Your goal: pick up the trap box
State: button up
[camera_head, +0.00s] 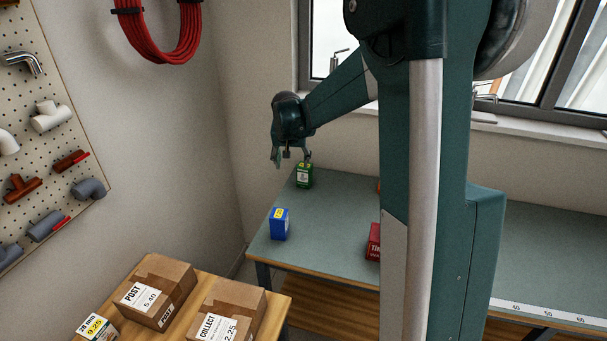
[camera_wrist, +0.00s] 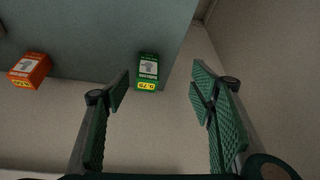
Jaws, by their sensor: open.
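A small green box (camera_head: 304,176) with a pale label stands near the far left corner of the grey-green table. In the wrist view the green box (camera_wrist: 148,71), with a yellow price strip, shows beyond and between my open fingers. My gripper (camera_head: 291,160) is open and empty, just above and left of the green box in the head view; its fingers (camera_wrist: 160,92) touch nothing. A blue box (camera_head: 279,224), a red box (camera_head: 374,242) and an orange box (camera_wrist: 29,70) also stand on the table. The lettering is too small to tell which is the trap box.
The table (camera_head: 330,210) has clear room between the boxes. My column hides its middle. A wall stands close behind the green box, with a window (camera_head: 560,75) to the right. Cardboard parcels (camera_head: 157,290) sit on a nearer wooden table.

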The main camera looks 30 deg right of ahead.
jog(key=m+g+p, duration=0.1)
jog(key=m+p, duration=0.1)
jog(key=p, duration=0.1)
send_near(306, 175)
jog(key=shift+h, duration=0.3)
jog(key=w+f, duration=0.1)
jog(key=w+d+f, duration=0.1)
jog(key=w+f, duration=0.1)
jog(key=w+d+f, duration=0.1)
jog(key=w+f, duration=0.1)
jog(key=shift+w+d+f, duration=0.25)
jog(key=shift+d+f, duration=0.05)
jog(key=shift+f, duration=0.15)
jog(key=shift+f, duration=0.1)
jog(key=shift+x, duration=1.2)
jog(key=shift+x, duration=2.55)
jog(key=shift+s+d, duration=0.1)
jog(key=c, duration=1.1)
